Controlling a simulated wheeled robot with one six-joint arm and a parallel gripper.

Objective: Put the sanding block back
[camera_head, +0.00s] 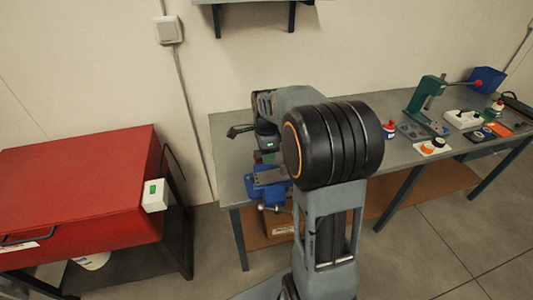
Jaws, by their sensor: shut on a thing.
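My gripper (267,142) points down above the left end of the grey workbench (231,153), just over the blue vise (268,187). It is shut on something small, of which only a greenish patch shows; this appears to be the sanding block. My own arm hides part of the gripper and the bench behind it. I cannot tell whether the held thing touches the vise.
A red cabinet (75,185) with a white box (154,195) stands at the left. A green press (427,100), a white-red bottle (389,129), a blue bin (486,79) and small items occupy the bench's right part. Floor shows between cabinet and bench.

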